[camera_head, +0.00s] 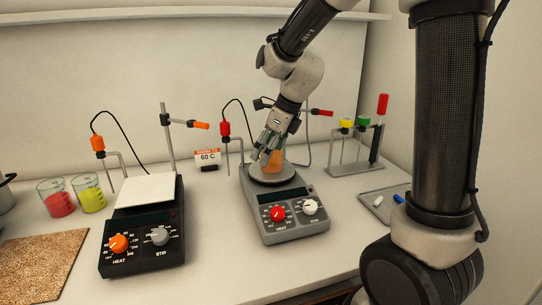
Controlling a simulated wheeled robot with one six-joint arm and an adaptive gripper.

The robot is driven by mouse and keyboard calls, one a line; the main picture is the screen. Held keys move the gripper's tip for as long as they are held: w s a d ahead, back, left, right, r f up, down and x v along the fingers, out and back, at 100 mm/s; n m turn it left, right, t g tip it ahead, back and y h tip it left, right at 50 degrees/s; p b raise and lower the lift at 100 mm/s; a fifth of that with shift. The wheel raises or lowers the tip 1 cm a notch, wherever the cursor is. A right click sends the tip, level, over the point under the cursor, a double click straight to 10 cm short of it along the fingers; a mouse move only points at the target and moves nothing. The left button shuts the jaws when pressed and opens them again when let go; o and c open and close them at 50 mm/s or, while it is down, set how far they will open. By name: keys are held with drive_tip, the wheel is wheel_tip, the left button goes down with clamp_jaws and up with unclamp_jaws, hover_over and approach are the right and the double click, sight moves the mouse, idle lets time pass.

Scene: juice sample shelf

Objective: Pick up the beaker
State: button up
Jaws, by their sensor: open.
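A beaker with orange content (275,161) stands on the round plate of the right hotplate stirrer (292,211). My gripper (265,155) is open at the beaker, with its fingers at the beaker's upper left side. The fingers hide part of the beaker. I cannot tell whether they touch it. Two other beakers, one with red liquid (59,204) and one with yellow-green liquid (90,199), stand at the left on the bench.
A second stirrer with a square white top (148,190) stands left of centre. Clamp stands with probes and cables rise behind both stirrers. A 60 C sign (207,156) stands between them. A rack (357,160) and a tray (377,209) are at the right. A cork-like mat (40,262) lies front left.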

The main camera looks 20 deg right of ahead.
drive_tip(key=shift+w+a+f, duration=0.15)
drive_tip(key=shift+f, duration=0.35)
drive_tip(key=c, duration=1.2)
